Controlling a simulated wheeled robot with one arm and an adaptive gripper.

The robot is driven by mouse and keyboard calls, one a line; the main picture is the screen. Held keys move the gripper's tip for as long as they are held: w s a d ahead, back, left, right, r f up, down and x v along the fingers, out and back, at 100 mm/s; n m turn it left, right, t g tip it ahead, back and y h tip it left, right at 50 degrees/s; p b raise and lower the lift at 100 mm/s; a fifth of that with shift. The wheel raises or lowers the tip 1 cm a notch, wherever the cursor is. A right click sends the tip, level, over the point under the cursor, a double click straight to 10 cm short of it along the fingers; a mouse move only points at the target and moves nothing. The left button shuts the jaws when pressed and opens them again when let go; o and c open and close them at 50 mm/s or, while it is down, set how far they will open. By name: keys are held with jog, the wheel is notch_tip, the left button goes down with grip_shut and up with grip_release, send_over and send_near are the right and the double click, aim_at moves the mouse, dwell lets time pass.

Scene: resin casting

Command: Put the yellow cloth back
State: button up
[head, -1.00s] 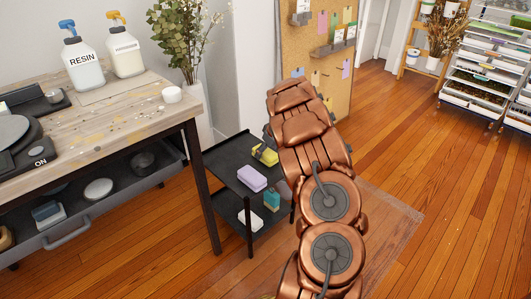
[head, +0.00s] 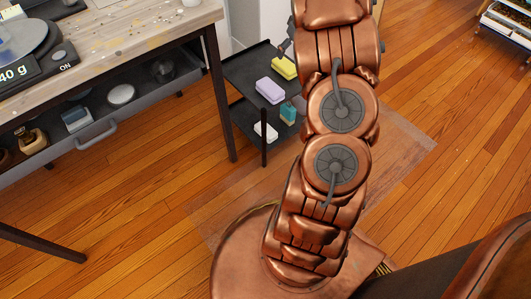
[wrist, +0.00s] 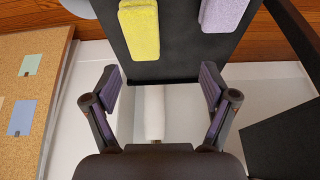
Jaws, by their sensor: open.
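The yellow cloth (head: 284,68) lies on the top shelf of the black cart (head: 240,72), next to the lilac cloth (head: 270,90). In the wrist view the yellow cloth (wrist: 139,28) is a thick folded block near the shelf's edge, and the lilac cloth (wrist: 222,14) lies to its right. My gripper (wrist: 160,84) is open and empty, with its fingers spread wide, apart from both cloths. In the head view my arm rises past the cart's right side and my gripper is out of frame.
A blue-green block (head: 288,112) and a white block (head: 265,131) lie on the cart's lower shelf. The workbench (head: 150,28) stands to the left of the cart. A corkboard (wrist: 28,85) is at the left in the wrist view. Wooden floor is free around the cart.

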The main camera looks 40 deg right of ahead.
jog(key=s+a+r+g+y, duration=0.1)
jog(key=s+a+r, duration=0.25)
jog(key=a, duration=0.65)
jog(key=s+a+r+g, duration=0.2)
jog(key=s+a, duration=0.3)
jog(key=a, duration=0.4)
jog(key=s+a+r+g+y, duration=0.15)
jog(key=s+a, duration=0.25)
jog(key=a, duration=0.6)
jog(key=s+a+g, duration=0.1)
jog(key=s+a, duration=0.3)
jog(key=s, duration=0.3)
jog(key=s+a+r+g+h, duration=0.1)
jog(key=s+a, duration=0.3)
jog(key=s, duration=0.4)
jog(key=s+a+g+h, duration=0.1)
jog(key=s+a, duration=0.3)
jog(key=s, duration=0.4)
jog(key=shift+a+r+n, duration=0.15)
jog(key=shift+n, duration=0.15)
jog(key=shift+r+g, duration=0.1)
jog(key=shift+g, duration=0.15)
notch_tip(320, 180, up, 38)
jog(key=w+t+p, duration=0.1)
jog(key=t+p, duration=0.1)
jog(key=p, duration=3.4)
jog(key=shift+w, duration=0.4)
jog(key=shift+h, duration=0.25)
